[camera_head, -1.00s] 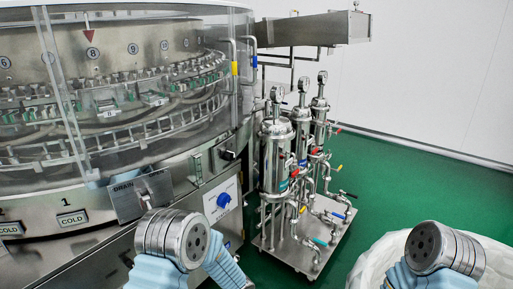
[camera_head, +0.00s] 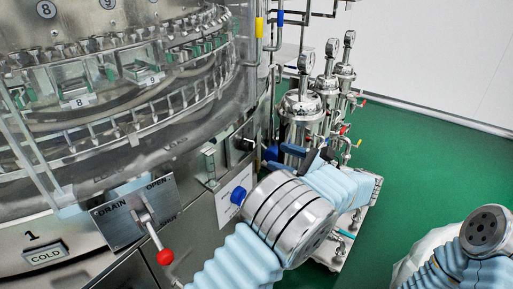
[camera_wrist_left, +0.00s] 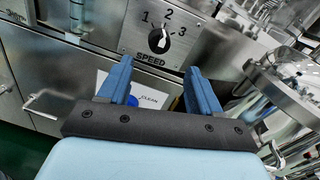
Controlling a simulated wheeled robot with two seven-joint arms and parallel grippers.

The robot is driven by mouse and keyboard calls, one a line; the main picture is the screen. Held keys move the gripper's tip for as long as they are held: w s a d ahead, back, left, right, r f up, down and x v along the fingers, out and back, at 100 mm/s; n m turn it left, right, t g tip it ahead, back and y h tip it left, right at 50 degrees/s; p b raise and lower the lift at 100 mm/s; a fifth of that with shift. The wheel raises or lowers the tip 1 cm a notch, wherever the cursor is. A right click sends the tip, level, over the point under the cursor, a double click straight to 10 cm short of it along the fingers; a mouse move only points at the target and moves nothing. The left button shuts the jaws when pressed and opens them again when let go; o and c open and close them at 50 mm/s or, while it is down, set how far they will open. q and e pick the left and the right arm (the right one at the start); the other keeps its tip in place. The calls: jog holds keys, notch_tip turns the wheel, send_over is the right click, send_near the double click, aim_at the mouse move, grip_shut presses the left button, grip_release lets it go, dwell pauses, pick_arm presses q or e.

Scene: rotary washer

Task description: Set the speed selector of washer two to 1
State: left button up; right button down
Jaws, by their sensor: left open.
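The speed selector (camera_wrist_left: 159,40) is a round black knob with a white mark on a metal plate lettered SPEED, with 1, 2 and 3 around it. In the left wrist view its mark seems to point up near 2, but it is small. In the head view the selector (camera_head: 243,144) is a dark knob on the washer's side, seen edge-on. My left gripper (camera_wrist_left: 157,75) is open and empty; its blue fingers point towards the selector, which lies beyond the tips. The left gripper (camera_head: 285,158) also shows in the head view, right of the selector. My right gripper is out of view.
The washer (camera_head: 120,130) fills the left. Metal filter housings with gauges (camera_head: 302,105) stand behind my left gripper. Green floor is free at right.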

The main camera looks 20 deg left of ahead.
aim_at(248, 145)
pick_arm(q)
jog(key=x, duration=0.8)
jog(key=shift+a, duration=0.35)
jog(key=shift+f, duration=0.1)
jog(key=shift+c, duration=0.5)
jog(key=c, duration=0.9)
